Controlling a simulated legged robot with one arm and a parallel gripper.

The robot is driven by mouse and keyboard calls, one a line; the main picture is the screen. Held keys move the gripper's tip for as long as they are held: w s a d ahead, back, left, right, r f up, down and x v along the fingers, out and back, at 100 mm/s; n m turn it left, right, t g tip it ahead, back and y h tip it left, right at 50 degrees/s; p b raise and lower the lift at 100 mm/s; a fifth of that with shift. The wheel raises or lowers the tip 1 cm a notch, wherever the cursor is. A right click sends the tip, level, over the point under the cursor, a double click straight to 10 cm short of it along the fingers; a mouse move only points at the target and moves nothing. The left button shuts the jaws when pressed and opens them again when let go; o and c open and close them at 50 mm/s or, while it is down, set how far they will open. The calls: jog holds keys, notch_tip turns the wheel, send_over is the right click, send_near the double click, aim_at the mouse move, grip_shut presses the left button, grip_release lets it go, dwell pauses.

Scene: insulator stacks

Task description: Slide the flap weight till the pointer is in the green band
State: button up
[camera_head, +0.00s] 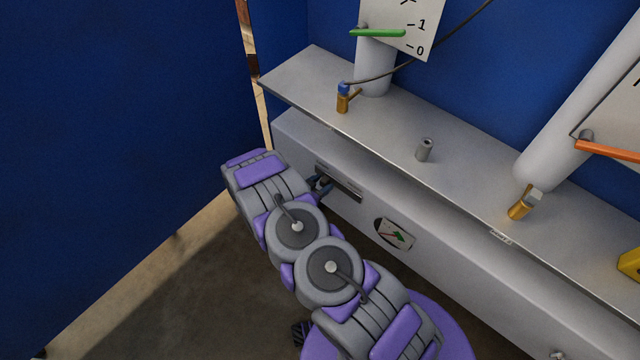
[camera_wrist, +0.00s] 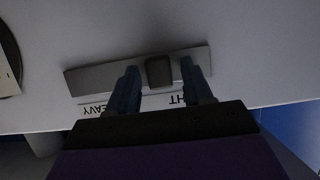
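The flap weight's dark knob (camera_wrist: 159,72) sits near the middle of a grey slotted plate (camera_wrist: 95,78). Under the plate, a white label (camera_wrist: 150,101) shows "HEAVY" and part of another word, upside down. My gripper (camera_wrist: 160,66) is open, with one finger on each side of the knob and small gaps visible. In the head view my gripper (camera_head: 321,185) is at the left part of the plate (camera_head: 345,186), and the knob is hidden there. The round dial (camera_head: 394,234) on the bench front shows a green patch and a thin pointer; its exact reading is too small to tell.
A grey ledge (camera_head: 460,190) runs above the bench front (camera_head: 440,250). It carries a white column with a green pointer (camera_head: 378,32), another with an orange pointer (camera_head: 608,149), brass fittings (camera_head: 343,101) and a small grey post (camera_head: 424,150). A blue wall (camera_head: 120,130) stands left.

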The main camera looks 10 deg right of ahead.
jog(key=p+v, duration=0.2)
jog(key=v, duration=1.5)
jog(key=shift+a+p, duration=0.2)
jog(key=shift+p, duration=0.1)
